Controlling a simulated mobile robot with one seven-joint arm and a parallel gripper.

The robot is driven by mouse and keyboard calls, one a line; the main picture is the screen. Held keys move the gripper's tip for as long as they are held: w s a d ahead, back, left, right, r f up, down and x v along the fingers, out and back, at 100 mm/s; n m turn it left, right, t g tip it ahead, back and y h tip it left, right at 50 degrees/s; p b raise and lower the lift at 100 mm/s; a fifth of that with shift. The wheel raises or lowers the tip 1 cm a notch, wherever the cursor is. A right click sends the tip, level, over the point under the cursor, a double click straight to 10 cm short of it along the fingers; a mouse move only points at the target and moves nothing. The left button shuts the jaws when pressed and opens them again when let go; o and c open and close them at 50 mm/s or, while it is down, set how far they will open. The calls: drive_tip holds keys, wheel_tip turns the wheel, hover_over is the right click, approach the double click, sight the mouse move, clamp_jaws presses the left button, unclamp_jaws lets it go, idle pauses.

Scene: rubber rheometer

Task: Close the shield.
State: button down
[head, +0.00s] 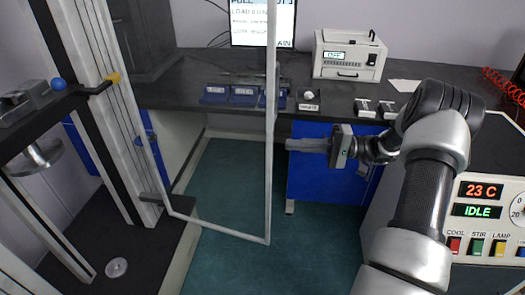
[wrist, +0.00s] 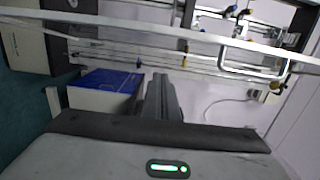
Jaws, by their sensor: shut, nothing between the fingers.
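The shield is a clear panel in a pale frame, seen in the head view with its free upright edge (head: 270,150) standing out over the floor, swung open from the machine at left. In the wrist view a pale bar of the shield (wrist: 130,22) crosses the top, with a pale loop-shaped handle (wrist: 222,58) by it. My gripper (head: 290,145) is just right of the free edge in the head view, fingers pointing left. Its fingers show shut and empty in the wrist view (wrist: 160,80). The gap between fingers and frame is hard to judge.
The machine's pale column (head: 100,90) and dark base (head: 115,265) stand at left. A dark bench (head: 190,90) with blue trays (head: 243,97) and a white box (head: 348,58) runs behind. A blue cabinet (head: 320,180) is under it. A control panel (head: 490,215) stands at right.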

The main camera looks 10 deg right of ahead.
sight(258, 153)
drive_tip(key=a, duration=0.7)
drive_tip(key=a+b, duration=0.1)
drive_tip(key=a, duration=0.3)
drive_tip(key=shift+s, duration=0.25)
drive_tip(key=shift+s+a, duration=0.15)
drive_tip(key=shift+s, duration=0.2)
drive_tip(key=shift+s+a, duration=0.1)
